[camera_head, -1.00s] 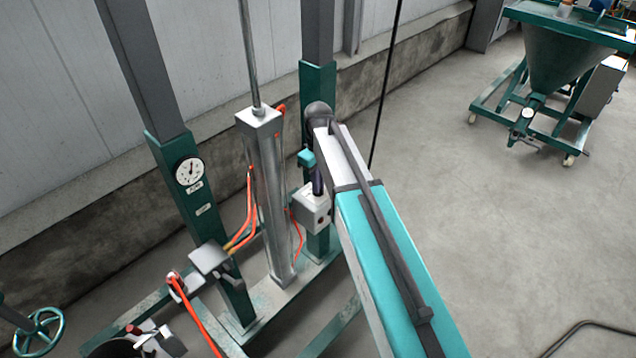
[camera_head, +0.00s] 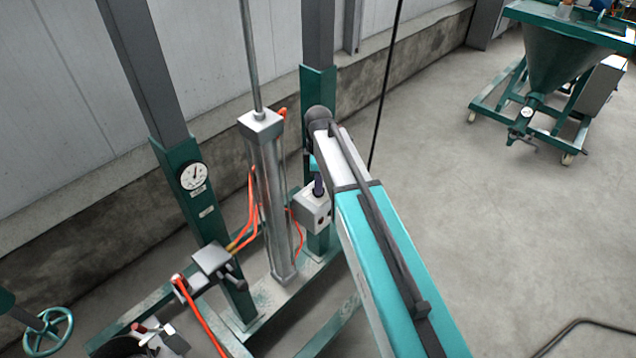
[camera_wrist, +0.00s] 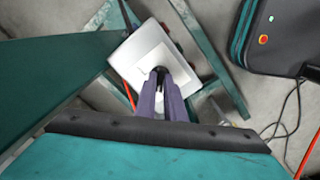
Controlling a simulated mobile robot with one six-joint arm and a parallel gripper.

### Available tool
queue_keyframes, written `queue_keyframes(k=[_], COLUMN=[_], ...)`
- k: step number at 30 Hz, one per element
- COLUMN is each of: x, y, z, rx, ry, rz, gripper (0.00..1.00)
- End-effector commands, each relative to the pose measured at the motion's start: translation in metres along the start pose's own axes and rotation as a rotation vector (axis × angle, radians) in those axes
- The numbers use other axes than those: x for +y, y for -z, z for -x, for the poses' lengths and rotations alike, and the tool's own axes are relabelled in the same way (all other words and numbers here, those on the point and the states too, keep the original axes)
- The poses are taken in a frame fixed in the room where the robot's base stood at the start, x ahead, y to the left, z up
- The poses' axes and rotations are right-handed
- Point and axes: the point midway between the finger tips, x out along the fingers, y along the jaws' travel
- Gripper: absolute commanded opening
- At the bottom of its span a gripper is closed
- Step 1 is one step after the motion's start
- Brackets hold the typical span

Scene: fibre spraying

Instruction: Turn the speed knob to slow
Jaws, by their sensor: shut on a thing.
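A small light-grey control box (camera_head: 311,210) is fixed to the green post in the head view. It shows as a pale square-faced box (camera_wrist: 148,55) in the wrist view. My gripper (camera_wrist: 161,74) has its purple fingers against the front face of this box. The fingers are close together, shut on the knob, which is mostly hidden between the tips. I cannot read the knob's setting or any slow mark. In the head view my gripper (camera_head: 319,190) is small and partly hidden behind my arm.
A metal cylinder (camera_head: 268,200) with orange hoses stands left of the box. A round gauge (camera_head: 194,176) is on the left post. A green hopper cart (camera_head: 560,70) stands at the back right, with open floor before it. A dark case (camera_wrist: 285,35) shows in the wrist view.

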Motion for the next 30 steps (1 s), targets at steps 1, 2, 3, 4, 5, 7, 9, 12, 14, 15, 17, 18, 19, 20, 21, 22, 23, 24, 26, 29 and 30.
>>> queue_keyframes(k=[1,2,3,4,5,7,9,12,14,15,17,18,19,20,21,22,23,24,26,29,30], x=[0.0002,0.0002,0.0003,0.0003,0.0004,0.0004,0.0005,0.0006,0.0006,0.0006,0.0006,0.0006,0.0006,0.0006,0.0007,0.0007,0.0007,0.0007,0.0006,0.0005,0.0005], y=[0.0003,0.0002,0.0002,0.0002,0.0002,0.0001,0.0001,0.0001,0.0001,0.0000,0.0001,0.0000,0.0000,0.0000,0.0000,0.0000,0.0000,0.0000,-0.0001,-0.0002,-0.0003], z=[0.0014,0.0014,0.0013,0.0013,0.0012,0.0011,0.0009,0.0008,0.0007,0.0007,0.0006,0.0007,0.0007,0.0007,0.0007,0.0007,0.0007,0.0006,0.0006,0.0004,0.0004], rx=[0.001,0.001,0.001,0.001,0.001,0.001,0.001,0.001,0.001,0.001,0.001,0.001,0.001,0.001,0.001,0.001,0.001,0.001,0.001,0.001,0.001], ry=[-0.001,-0.001,-0.001,-0.001,-0.001,-0.001,-0.001,-0.002,-0.002,-0.002,-0.002,-0.002,-0.002,-0.002,-0.002,-0.002,-0.002,-0.002,-0.002,-0.001,-0.001], rz=[0.027,0.044,0.063,0.077,0.088,0.110,0.127,0.139,0.142,0.143,0.143,0.143,0.143,0.143,0.143,0.143,0.143,0.143,0.142,0.142,0.142], gripper=[0.00,0.00,0.00,0.00,0.00,0.00,0.00,0.00,0.00,0.00,0.00,0.00,0.00,0.00,0.00,0.00,0.00,0.16,0.26,0.28,0.28])
